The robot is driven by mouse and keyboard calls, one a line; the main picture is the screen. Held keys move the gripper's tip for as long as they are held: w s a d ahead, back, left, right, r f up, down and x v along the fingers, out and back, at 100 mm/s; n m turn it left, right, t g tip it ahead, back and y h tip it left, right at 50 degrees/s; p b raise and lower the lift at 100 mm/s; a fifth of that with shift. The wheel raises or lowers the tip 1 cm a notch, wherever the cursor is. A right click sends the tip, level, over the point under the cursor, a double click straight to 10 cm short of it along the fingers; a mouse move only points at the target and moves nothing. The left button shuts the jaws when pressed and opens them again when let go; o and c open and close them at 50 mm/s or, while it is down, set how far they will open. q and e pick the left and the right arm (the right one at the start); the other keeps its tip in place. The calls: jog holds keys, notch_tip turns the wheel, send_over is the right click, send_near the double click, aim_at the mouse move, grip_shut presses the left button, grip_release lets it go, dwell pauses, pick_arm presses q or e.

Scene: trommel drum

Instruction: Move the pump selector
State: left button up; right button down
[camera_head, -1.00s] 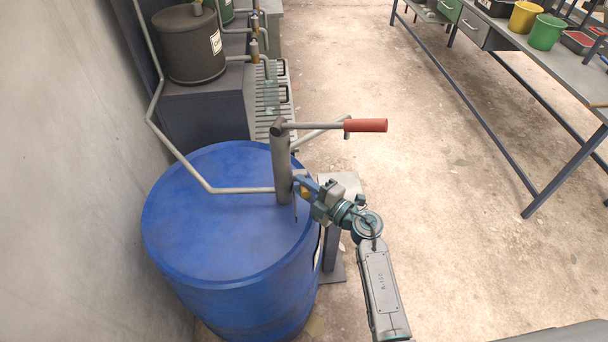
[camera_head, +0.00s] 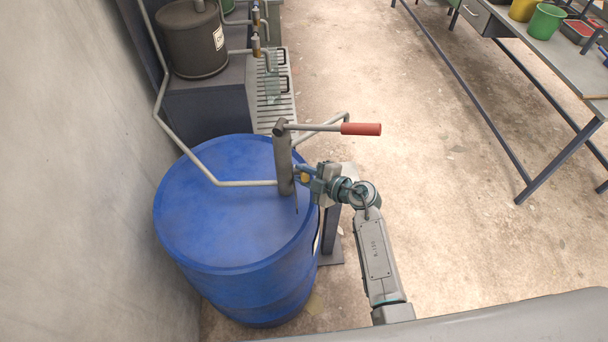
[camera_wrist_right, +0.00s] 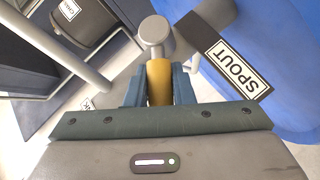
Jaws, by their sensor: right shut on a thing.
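The pump column (camera_head: 284,165) stands upright on the blue drum (camera_head: 225,215), with a red-gripped crank handle (camera_head: 361,129) at its top. The pump selector is a short lever with a yellow grip (camera_wrist_right: 159,82) and a grey round end (camera_wrist_right: 155,33). My right gripper (camera_head: 305,176) is beside the column and shut on the yellow grip. In the right wrist view its two fingers (camera_wrist_right: 159,90) sit on either side of that grip. A black-and-white SPOUT label (camera_wrist_right: 237,68) is to the right of the lever; another label (camera_wrist_right: 87,103) at left is mostly hidden. My left gripper is not in view.
A bent pipe (camera_head: 240,183) runs from the column past the wall. A dark labelled canister (camera_head: 192,40) stands on a grey cabinet behind the drum, near a slatted grate (camera_head: 275,95). A workbench (camera_head: 540,50) with buckets is at right. The floor between is clear.

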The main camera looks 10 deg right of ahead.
dwell(0.5)
jog(key=c, duration=1.3)
grip_release()
jog(key=shift+o, duration=0.2)
jog(key=b+v, duration=0.3)
jog(key=v, duration=0.7)
jog(key=shift+s+d+r, duration=0.15)
jog(key=shift+d+r, duration=0.05)
jog(key=shift+d, duration=0.05)
